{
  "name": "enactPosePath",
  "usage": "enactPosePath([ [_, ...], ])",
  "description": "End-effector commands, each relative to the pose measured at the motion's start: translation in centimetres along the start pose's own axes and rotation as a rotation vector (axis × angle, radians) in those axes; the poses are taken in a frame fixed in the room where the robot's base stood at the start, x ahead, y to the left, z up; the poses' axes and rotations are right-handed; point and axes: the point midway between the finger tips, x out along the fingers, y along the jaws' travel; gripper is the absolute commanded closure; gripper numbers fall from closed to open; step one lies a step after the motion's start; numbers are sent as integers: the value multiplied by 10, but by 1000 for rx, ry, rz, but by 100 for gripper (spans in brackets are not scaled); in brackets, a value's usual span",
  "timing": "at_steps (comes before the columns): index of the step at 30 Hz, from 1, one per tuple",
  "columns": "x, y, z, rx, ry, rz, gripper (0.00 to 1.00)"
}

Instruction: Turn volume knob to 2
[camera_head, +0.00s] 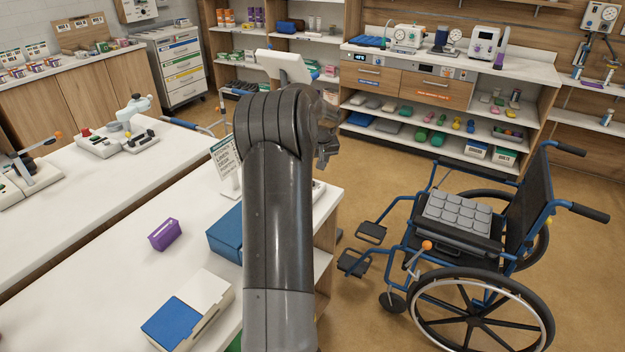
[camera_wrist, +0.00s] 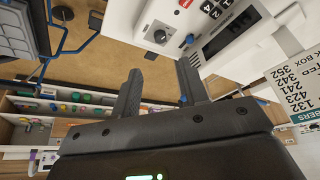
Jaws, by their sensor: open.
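In the wrist view a white device panel shows at the top, seen rotated. It carries a dark round knob (camera_wrist: 160,37), which looks like the volume knob; its scale and pointer are too small to read. A small dark spot, a red button and dark number keys (camera_wrist: 215,8) are near it. My gripper (camera_wrist: 158,70) is open and empty, its fingertips just below the knob in the picture and apparently apart from it. In the head view my gripper (camera_head: 325,150) is partly hidden behind my arm, which also hides most of the white device (camera_head: 319,189).
A number sign (camera_head: 225,165) stands on the white counter (camera_head: 110,250) left of my arm; it also shows in the wrist view (camera_wrist: 300,75). A blue box (camera_head: 226,233) and purple holder (camera_head: 164,235) are nearby.

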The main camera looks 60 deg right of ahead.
Motion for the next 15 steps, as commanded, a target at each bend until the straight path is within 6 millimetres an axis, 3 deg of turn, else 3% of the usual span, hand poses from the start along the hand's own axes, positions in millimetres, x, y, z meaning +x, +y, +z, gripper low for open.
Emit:
enactPosePath([
  [15, 87, -1, 1, 0, -2, -1, 60],
])
